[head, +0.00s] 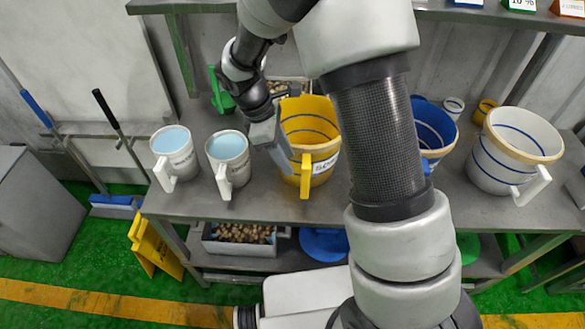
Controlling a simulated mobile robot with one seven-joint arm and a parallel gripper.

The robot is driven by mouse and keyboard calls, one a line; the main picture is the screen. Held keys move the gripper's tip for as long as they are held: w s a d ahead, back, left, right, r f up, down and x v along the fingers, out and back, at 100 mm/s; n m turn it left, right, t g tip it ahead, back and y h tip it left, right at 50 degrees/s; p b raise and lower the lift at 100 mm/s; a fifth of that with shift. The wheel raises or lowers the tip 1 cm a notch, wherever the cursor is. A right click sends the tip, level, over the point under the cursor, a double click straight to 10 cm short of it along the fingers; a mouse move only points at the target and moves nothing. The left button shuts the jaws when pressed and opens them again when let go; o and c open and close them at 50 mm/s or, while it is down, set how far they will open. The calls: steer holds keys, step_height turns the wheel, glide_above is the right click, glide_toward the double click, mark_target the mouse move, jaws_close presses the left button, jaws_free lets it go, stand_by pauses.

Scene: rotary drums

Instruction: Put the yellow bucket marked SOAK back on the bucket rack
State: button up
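The yellow bucket (309,125) stands upright on the grey bench (262,204), in the middle of the head view. It has dark bands inside, a yellow handle (306,176) facing me and a white label that is hard to read; my arm covers its right edge. My gripper (283,158) is at the bucket's left side, close to the wall and left of the handle. I cannot tell whether it touches the bucket. Its fingers are seen edge-on, so their opening is not clear. I cannot clearly identify the bucket rack.
Two white jugs (175,155) (229,160) with pale blue contents stand left of the bucket. A blue bucket (433,130) and a large white bucket (513,150) stand on the right, the blue one partly behind my arm. A green scoop (221,97) lies behind.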

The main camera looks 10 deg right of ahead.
steer(key=s+d+r+m+t+y, duration=0.1)
steer(key=s+d+r+m, duration=0.15)
steer(key=r, duration=0.55)
steer(key=s+d+r+m+t+y, duration=0.1)
steer(key=s+d+r+m, duration=0.2)
steer(key=r, duration=0.4)
steer(key=s+d+r+m+t+y, duration=0.1)
steer(key=s+r+m+t, duration=0.1)
steer(key=s+r+m, duration=0.2)
steer(key=s+d+r+m+t, duration=0.1)
steer(key=s+r+m+t, duration=0.1)
steer(key=s+r+m, duration=0.2)
steer(key=s+m, duration=0.2)
steer(key=s, duration=0.2)
steer(key=shift+s+d+r+y, duration=0.15)
steer(key=shift+s+d+y, duration=0.1)
steer(key=shift+s+y, duration=0.15)
steer(key=shift+m, duration=0.25)
steer(key=shift+c, duration=0.6)
steer(key=shift+d, duration=0.15)
